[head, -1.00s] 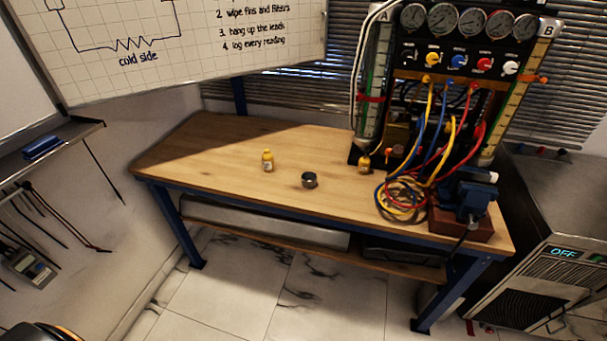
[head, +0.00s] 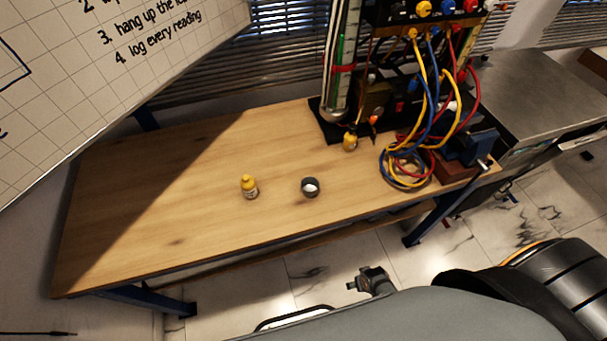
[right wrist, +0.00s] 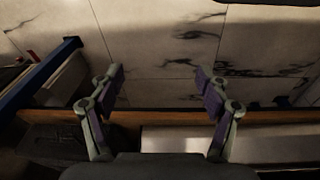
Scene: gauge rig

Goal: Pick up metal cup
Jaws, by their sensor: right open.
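The metal cup (head: 310,188) is a small, dark grey round vessel with a pale interior. It stands on the wooden workbench (head: 150,210), right of a yellow bottle (head: 249,188). My right gripper (head: 357,285) shows small in the head view, beyond the bench's front edge and apart from the cup. In the right wrist view its two fingers (right wrist: 160,80) are spread with nothing between them. The cup is not in the right wrist view. My left gripper is not in view.
Coiled blue, red and yellow leads (head: 405,168), a second yellow bottle (head: 350,141) and a blue vise (head: 470,150) lie right of the cup. The gauge rig (head: 340,70) stands behind. The bench's left part is clear.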

